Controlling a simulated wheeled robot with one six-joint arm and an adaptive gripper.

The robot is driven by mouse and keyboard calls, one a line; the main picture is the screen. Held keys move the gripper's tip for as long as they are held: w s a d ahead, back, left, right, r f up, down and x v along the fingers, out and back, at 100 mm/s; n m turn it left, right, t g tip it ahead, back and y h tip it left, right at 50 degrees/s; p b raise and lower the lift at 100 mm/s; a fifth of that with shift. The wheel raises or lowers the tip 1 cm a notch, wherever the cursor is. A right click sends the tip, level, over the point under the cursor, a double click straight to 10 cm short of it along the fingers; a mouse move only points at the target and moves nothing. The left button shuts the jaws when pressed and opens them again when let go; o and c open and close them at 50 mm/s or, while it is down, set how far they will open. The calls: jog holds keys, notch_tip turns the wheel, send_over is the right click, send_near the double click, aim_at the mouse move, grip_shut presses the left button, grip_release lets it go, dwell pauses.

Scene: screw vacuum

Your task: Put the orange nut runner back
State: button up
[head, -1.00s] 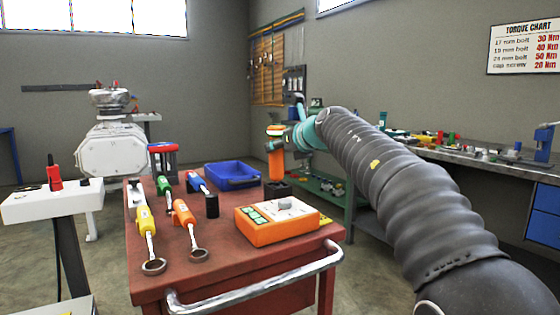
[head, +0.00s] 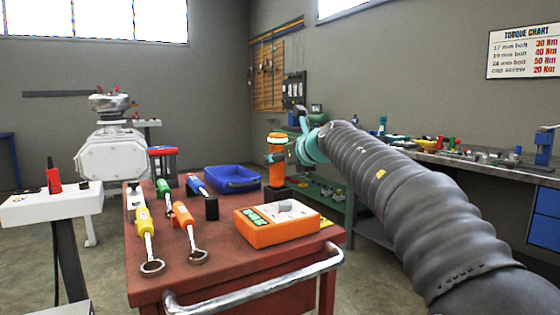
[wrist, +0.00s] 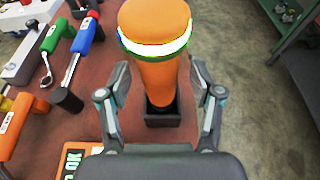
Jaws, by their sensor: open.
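The orange nut runner (head: 277,174) stands upright at the far right of the red cart top, with a pale band near its top. In the wrist view the orange nut runner (wrist: 155,75) fills the middle, its lower end inside a square black holder (wrist: 162,121). My gripper (wrist: 158,82) is open, with one finger on each side of the nut runner. A gap shows at the right finger; whether the left finger pad touches cannot be told. In the head view my gripper (head: 276,157) is small beside the tool's body.
An orange box with green labels (head: 277,225) sits on the red cart (head: 220,269) in front. A blue tray (head: 233,181) is left of the nut runner. Yellow (head: 144,221) and orange-handled wrenches (head: 184,216) lie at left. A workbench (head: 470,163) stands at the right.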

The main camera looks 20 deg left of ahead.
jog(key=v, duration=1.1)
jog(key=shift+b, duration=0.3)
jog(key=shift+d, duration=0.1)
